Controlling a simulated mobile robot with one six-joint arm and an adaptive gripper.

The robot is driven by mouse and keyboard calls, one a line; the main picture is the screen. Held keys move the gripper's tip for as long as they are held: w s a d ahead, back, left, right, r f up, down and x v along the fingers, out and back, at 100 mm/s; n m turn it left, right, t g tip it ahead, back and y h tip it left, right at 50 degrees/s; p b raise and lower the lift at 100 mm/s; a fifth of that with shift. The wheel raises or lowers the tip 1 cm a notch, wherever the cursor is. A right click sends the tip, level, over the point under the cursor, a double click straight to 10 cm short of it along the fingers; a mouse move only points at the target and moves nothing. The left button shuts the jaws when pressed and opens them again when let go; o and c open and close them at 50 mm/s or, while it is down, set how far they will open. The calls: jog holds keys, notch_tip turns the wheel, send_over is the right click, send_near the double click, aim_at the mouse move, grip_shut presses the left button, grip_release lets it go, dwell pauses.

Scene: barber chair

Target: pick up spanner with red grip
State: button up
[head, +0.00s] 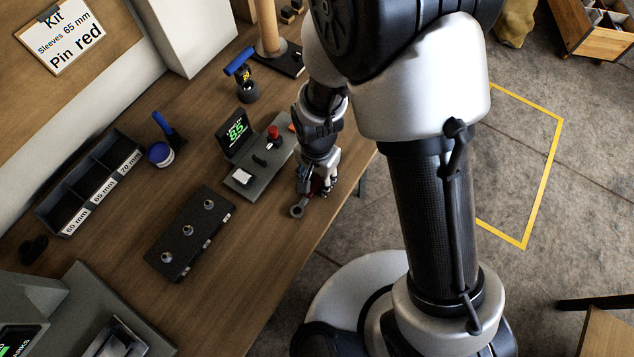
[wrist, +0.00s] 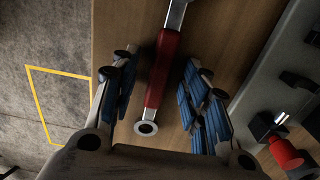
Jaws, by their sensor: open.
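The spanner with the red grip (wrist: 163,68) lies on the wooden table in the wrist view. Its ring end (wrist: 146,128) points toward my gripper's base, and its other end runs out of the top of the picture. My gripper (wrist: 160,90) is open, with its blue-padded fingers on either side of the red grip and a gap beside it. In the head view my gripper (head: 316,190) is low over the table near its front edge. There the spanner's ring end (head: 297,211) shows below the gripper, and most of the red grip is hidden.
Next to my gripper stands a grey device (head: 258,165) with a red knob and a small screen (head: 236,134). A black block with several pegs (head: 190,233) and a labelled bin (head: 90,180) lie further left. The table's front edge is close on the right.

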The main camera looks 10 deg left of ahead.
jog(key=shift+r, duration=0.1)
grip_shut()
dwell(0.4)
